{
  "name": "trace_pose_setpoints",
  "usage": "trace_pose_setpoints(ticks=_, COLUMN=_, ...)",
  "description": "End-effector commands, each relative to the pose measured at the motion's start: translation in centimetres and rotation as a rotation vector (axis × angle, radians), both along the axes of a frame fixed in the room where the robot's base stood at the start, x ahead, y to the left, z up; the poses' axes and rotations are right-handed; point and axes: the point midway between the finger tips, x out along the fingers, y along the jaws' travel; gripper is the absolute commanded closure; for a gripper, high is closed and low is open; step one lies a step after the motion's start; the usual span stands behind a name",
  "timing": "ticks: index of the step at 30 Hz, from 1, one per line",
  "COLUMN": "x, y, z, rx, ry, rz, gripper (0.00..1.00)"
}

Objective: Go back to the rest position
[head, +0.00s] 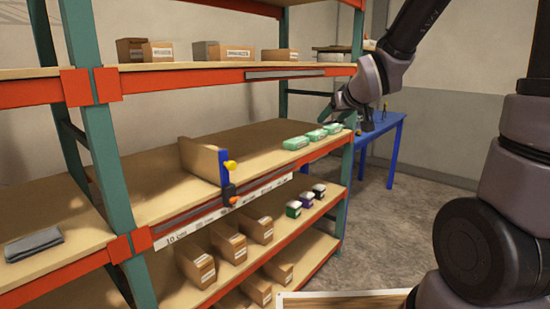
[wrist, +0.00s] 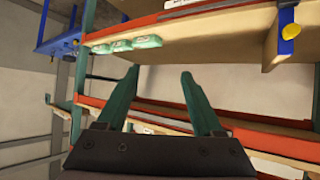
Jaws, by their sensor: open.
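My gripper (wrist: 160,72) shows in the wrist view with two teal fingers spread apart and nothing between them. In the head view my gripper (head: 364,122) hangs at the right end of the shelving, and its fingers are small and hard to make out there. It is close to the row of green and white packs (head: 310,139) on the middle shelf, apart from them as far as I can tell. The same packs (wrist: 124,45) appear at the upper left of the wrist view, which is turned over.
The shelving (head: 225,76) has teal posts and orange beams. A wooden divider (head: 204,158) with a blue and yellow fitting stands on the middle shelf. A folded grey cloth (head: 33,243) lies at left. Cartons fill other shelves. A blue table (head: 385,128) stands behind. Open floor (head: 385,235) lies right.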

Motion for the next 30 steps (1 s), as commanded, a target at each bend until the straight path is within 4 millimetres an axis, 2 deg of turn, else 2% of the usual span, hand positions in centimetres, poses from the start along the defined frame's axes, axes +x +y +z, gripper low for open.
trace_pose_setpoints(ticks=1, x=-1.5, y=-1.7, z=1.7, rx=0.017, ry=0.026, rz=-0.054, gripper=0.32)
trace_pose_setpoints(ticks=6, x=-8.0, y=-6.0, z=4.8, rx=0.111, ry=0.167, rz=-0.226, gripper=0.32)
trace_pose_setpoints(ticks=10, x=-13.7, y=-7.8, z=6.5, rx=0.21, ry=0.273, rz=-0.327, gripper=0.32)
trace_pose_setpoints(ticks=15, x=-19.9, y=-8.4, z=7.5, rx=0.328, ry=0.385, rz=-0.402, gripper=0.32)
trace_pose_setpoints(ticks=18, x=-22.0, y=-8.3, z=7.7, rx=0.371, ry=0.425, rz=-0.42, gripper=0.32)
trace_pose_setpoints(ticks=21, x=-22.9, y=-8.3, z=7.8, rx=0.391, ry=0.445, rz=-0.427, gripper=0.32)
trace_pose_setpoints(ticks=30, x=-23.1, y=-8.2, z=7.7, rx=0.394, ry=0.452, rz=-0.428, gripper=0.32)
